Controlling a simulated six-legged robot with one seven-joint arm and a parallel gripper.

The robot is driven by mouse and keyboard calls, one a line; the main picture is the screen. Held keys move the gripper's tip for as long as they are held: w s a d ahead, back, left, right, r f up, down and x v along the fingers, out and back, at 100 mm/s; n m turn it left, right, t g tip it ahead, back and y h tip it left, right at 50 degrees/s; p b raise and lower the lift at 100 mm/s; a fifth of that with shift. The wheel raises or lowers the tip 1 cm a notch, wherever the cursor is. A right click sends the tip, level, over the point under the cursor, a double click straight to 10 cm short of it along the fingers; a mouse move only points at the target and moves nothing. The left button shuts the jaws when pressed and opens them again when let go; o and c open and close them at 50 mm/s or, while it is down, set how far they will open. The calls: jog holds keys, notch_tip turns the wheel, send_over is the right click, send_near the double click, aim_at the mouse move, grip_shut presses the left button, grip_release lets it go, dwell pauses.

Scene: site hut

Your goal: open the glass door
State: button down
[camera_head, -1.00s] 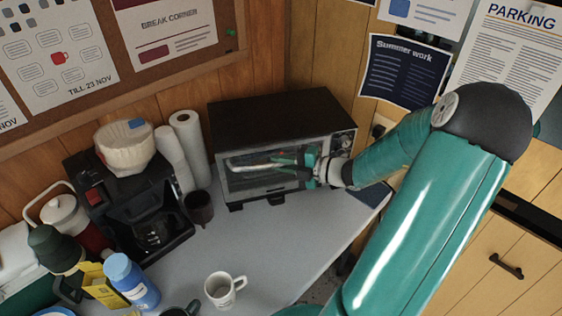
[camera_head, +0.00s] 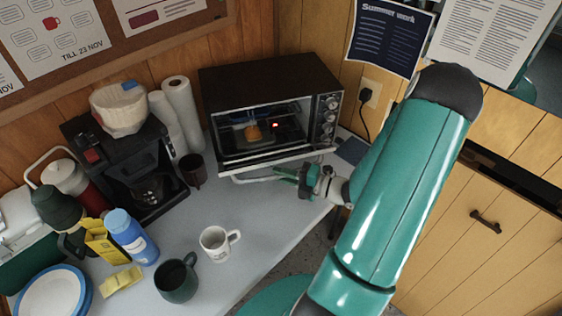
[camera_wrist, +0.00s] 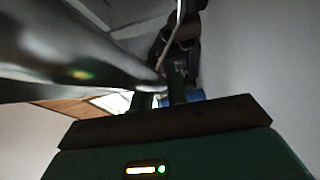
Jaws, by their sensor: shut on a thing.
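The toaster oven (camera_head: 270,78) stands on the counter against the wood wall. Its glass door (camera_head: 275,157) is swung down at the front, and the inside shows an orange-brown item (camera_head: 253,132) and a small red light. My gripper (camera_head: 285,174) is at the right part of the door's bar handle (camera_head: 245,180), low in front of the oven, and is shut on it. In the wrist view a large blurred shiny bar, apparently the handle (camera_wrist: 75,65), crosses the left side up to the fingers (camera_wrist: 165,98). The exact finger contact is hard to see.
A white mug (camera_head: 215,243) and a dark green mug (camera_head: 176,280) stand on the counter in front. A coffee maker (camera_head: 130,170), a dark cup (camera_head: 193,170) and paper rolls (camera_head: 180,108) are left of the oven. The counter's right edge is close to my arm.

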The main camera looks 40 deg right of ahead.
jog(key=f, duration=0.1)
jog(key=s+f+n, duration=0.1)
jog(key=f+t, duration=0.1)
jog(key=shift+s+a+f+n+y, duration=0.15)
jog(key=shift+a+f+n+y, duration=0.15)
jog(key=shift+n+y, duration=0.1)
jog(key=shift+s+f, duration=0.15)
jog(key=shift+f, duration=1)
jog(key=c, duration=1.4)
grip_release()
jog(key=v, duration=1.3)
jog(key=shift+s+d+f, duration=0.15)
jog(key=shift+s+f, duration=0.05)
jog(key=shift+s, duration=0.15)
